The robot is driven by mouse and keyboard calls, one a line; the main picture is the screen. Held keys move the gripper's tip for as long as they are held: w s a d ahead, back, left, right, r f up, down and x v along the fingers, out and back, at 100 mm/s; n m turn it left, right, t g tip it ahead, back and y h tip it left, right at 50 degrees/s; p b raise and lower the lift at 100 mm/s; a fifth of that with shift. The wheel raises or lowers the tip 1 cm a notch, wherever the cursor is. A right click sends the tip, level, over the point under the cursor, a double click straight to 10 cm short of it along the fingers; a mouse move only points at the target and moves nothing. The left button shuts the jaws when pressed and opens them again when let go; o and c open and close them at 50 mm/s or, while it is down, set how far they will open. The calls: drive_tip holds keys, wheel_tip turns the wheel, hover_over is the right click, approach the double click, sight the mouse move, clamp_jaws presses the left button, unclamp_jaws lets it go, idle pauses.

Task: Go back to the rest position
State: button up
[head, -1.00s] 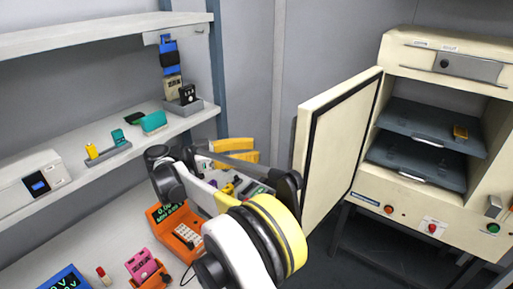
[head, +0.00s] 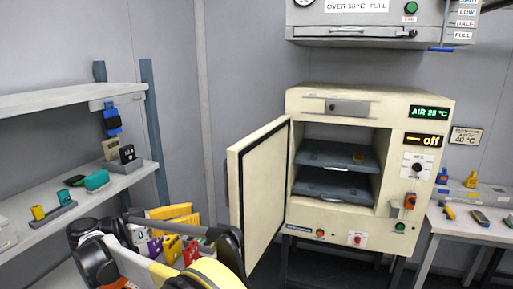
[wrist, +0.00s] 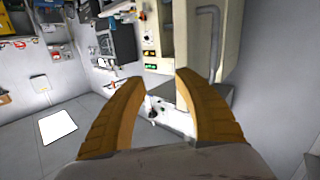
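My gripper (wrist: 155,90) shows in the wrist view with its two orange-brown fingers spread wide and nothing between them. The lower oven shelf (head: 325,186) looks empty.
A wall shelf (head: 130,178) at the left carries several small coloured items. A side table (head: 440,226) at the right holds several small things. A grey unit (head: 370,32) hangs above the oven. The open door juts out close to my arm.

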drive_tip(key=w+d+r+n+g+y, duration=0.1)
drive_tip(key=w+d+n, duration=0.1)
drive_tip(key=d, duration=0.4)
drive_tip(key=w+d+r+n+g+y, duration=0.1)
drive_tip(key=w+d+r+n+y, duration=0.1)
drive_tip(key=d, duration=0.5)
drive_tip(key=s+d+n+g+y, duration=0.1)
drive_tip(key=s+d+n+y, duration=0.3)
drive_tip(key=d, duration=0.9)
drive_tip(key=s+d+f+n+y, duration=0.1)
drive_tip(key=s+d+f+y, duration=0.3)
drive_tip(key=s+d, duration=0.8)
drive_tip(key=s+a+f+n+t+y, duration=0.1)
drive_tip(key=s+f+y, duration=0.2)
drive_tip(key=s, duration=0.9)
wheel_tip(320, 180, down, 3)
drive_tip(key=shift+s+r+n+y, duration=0.1)
drive_tip(key=shift+s+n+y, duration=0.2)
drive_tip(key=shift+y, duration=0.1)
drive_tip(key=shift+a, duration=0.1)
